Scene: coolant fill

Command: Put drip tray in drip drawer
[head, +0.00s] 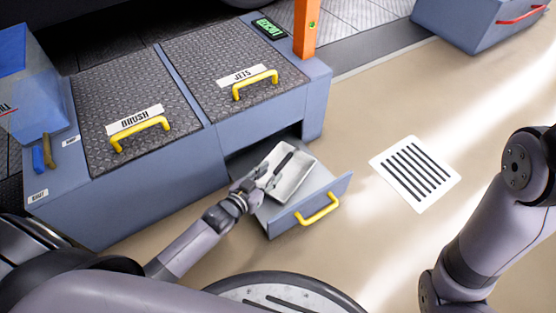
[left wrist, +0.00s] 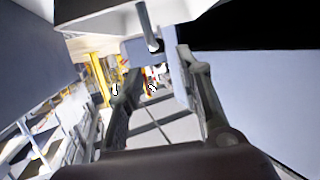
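The drip tray (head: 296,180) is a white, shallow rectangular tray at the opened drip drawer (head: 305,211). It appears to rest in the drawer, slightly skewed. A dark bar (head: 283,162) shows over the tray; I cannot tell if it is a handle. The drawer has a grey-blue front and a yellow handle (head: 318,210). My left gripper (head: 266,177) is at the tray's left edge. In the left wrist view its fingers (left wrist: 158,63) are spread apart, with the tray's pale underside or wall (left wrist: 100,16) above them. My right gripper is out of view.
The grey-blue cabinet (head: 110,190) has BRUSH (head: 135,118) and JETS (head: 240,75) lids with yellow handles. An orange post (head: 306,30) stands behind. A slotted white floor plate (head: 414,173) lies right of the drawer, with free floor around it.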

